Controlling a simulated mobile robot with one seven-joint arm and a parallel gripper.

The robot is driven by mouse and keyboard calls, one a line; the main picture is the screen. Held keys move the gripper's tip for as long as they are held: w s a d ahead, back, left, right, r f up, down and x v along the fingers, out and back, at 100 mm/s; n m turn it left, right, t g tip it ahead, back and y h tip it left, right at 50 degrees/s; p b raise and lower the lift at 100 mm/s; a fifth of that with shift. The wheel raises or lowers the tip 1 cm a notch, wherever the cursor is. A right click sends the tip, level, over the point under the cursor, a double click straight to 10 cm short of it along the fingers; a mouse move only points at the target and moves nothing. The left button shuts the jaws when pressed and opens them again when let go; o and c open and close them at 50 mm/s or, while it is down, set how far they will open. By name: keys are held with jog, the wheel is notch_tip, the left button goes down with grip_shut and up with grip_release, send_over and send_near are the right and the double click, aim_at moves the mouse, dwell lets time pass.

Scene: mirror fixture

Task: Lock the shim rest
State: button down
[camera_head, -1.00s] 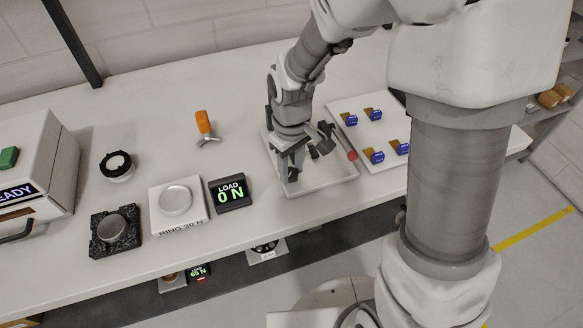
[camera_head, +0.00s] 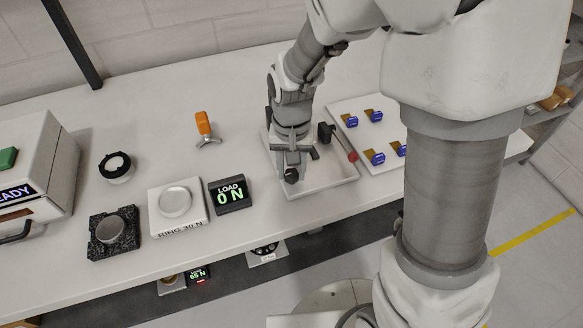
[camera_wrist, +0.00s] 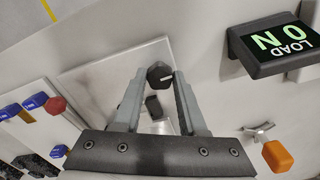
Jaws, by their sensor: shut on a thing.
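My gripper (camera_head: 291,172) is over the front part of a shallow white tray-like fixture (camera_head: 330,182) on the bench. In the wrist view my gripper (camera_wrist: 159,76) has its two grey fingers on either side of a black knob (camera_wrist: 159,72) with a pale mark line. It is shut on this knob, which stands on the fixture plate (camera_wrist: 95,70). A smaller dark block (camera_wrist: 153,106) shows between the fingers, partly hidden. A dark post (camera_head: 325,132) with a rod ending in a red ball (camera_head: 352,156) stands at the fixture's right. I cannot tell which part is the shim rest.
A white board (camera_head: 360,106) with several blue-and-gold pieces lies right of the fixture. The load display (camera_head: 230,194) reads 0 N, left of the fixture. An orange-handled tool (camera_head: 203,124), a ring pad (camera_head: 178,204) and a black-topped puck (camera_head: 117,166) lie further left.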

aim_at(291, 173)
jog(key=shift+m, duration=0.4)
jog(key=shift+c, duration=2.3)
grip_release()
jog(key=shift+r, duration=0.15)
notch_tip(291, 173, up, 17)
jog(key=p, duration=0.2)
jog(key=shift+r, duration=0.1)
jog(key=s+d+r+n+t, duration=0.1)
jog(key=s+d+r+t, duration=0.1)
jog(key=s+d, duration=0.3)
jog(key=s+d+r+n+t, duration=0.1)
jog(key=s+d+r+t, duration=0.1)
jog(key=s+d, duration=0.3)
jog(key=s+t, duration=0.1)
jog(key=s, duration=0.2)
jog(key=shift+d+r+t, duration=0.3)
jog(key=shift+d+r, duration=0.05)
jog(key=shift+d, duration=0.05)
